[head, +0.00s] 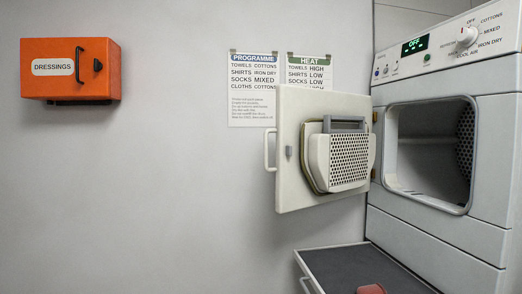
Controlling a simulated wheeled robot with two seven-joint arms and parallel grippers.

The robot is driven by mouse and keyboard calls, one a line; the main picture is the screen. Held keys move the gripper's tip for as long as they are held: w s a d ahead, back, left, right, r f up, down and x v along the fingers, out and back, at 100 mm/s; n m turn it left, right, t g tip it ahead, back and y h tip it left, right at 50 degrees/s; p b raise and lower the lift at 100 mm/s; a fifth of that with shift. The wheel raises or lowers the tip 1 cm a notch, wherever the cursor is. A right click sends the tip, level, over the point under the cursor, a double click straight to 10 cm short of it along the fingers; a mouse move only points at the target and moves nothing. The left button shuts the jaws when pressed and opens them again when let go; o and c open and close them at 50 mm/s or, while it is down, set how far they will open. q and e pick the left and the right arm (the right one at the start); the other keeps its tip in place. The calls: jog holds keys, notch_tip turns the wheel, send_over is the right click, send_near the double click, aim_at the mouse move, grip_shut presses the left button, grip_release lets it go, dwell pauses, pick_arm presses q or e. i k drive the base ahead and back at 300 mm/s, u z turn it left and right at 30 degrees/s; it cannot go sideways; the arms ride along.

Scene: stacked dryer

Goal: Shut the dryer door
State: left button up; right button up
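The dryer (395,190) stands at the right of the head view, with a square drum opening (425,180) facing out. Its white door (290,185) is wide open, swung out to the left of the opening and hinged on the opening's left side. A handle (268,150) is on the door's far left edge. The door's inner face shows, with a grey perforated filter panel (349,158) on it. Neither of my grippers is in view.
A grey-topped drawer or shelf (345,265) juts out below the door, with a reddish round object (371,289) on it. An orange dressings box (70,92) and paper charts (254,105) are on the wall. The space left of the door is clear.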

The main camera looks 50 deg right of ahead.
aim_at(314, 167)
jog(key=u, duration=0.05)
jog(key=i, duration=3.3)
jog(key=z, duration=3.85)
jog(key=i, duration=1.5)
jog(key=k, duration=1.8)
jog(key=z, duration=0.5)
jog(key=i, duration=0.55)
jog(key=u, duration=0.1)
